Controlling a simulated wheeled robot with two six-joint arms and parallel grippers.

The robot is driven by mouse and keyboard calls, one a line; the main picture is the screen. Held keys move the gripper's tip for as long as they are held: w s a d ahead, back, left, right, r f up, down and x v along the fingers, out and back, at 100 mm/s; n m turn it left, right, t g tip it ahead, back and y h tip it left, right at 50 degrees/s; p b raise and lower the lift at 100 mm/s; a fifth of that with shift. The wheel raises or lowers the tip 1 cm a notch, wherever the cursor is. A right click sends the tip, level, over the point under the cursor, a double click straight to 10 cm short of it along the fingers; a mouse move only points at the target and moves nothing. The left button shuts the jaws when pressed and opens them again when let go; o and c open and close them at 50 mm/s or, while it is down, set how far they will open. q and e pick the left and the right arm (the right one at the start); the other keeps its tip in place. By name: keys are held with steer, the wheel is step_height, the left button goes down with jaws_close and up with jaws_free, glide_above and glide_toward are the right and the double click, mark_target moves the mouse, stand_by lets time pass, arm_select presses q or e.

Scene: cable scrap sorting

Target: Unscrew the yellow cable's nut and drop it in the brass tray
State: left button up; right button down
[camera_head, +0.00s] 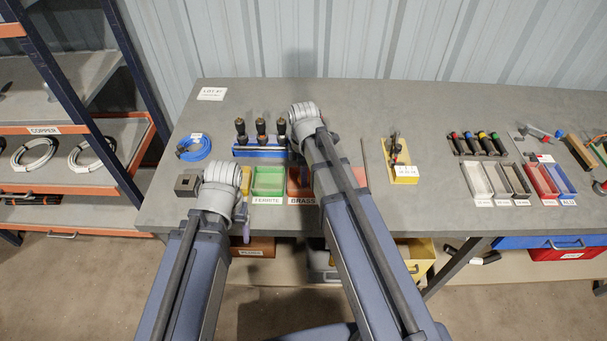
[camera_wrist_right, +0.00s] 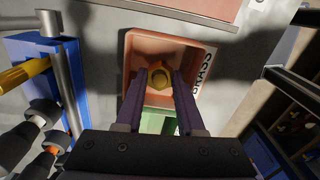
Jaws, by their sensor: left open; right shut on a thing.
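In the head view my right arm partly covers the brass tray (camera_head: 293,186) and hides the gripper. A yellow rod-like piece (camera_wrist_right: 25,73), perhaps the yellow cable, lies across a blue block at left in the right wrist view. My left gripper (camera_head: 243,228) is open near the table's front edge, mostly hidden by its wrist.
The green ferrite tray (camera_head: 268,182) adjoins the brass tray. A blue rack (camera_head: 258,152) holds several black connectors behind them. A blue cable coil (camera_head: 194,147) and a dark square block (camera_head: 186,184) lie left.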

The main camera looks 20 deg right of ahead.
steer(key=shift+f, duration=0.2)
steer(key=shift+f+b, duration=0.4)
steer(key=shift+b, duration=0.2)
steer(key=shift+c, duration=2.2)
jaws_free()
step_height(320, 180, up, 7)
steer(key=p, duration=0.7)
steer(key=shift+r, duration=0.1)
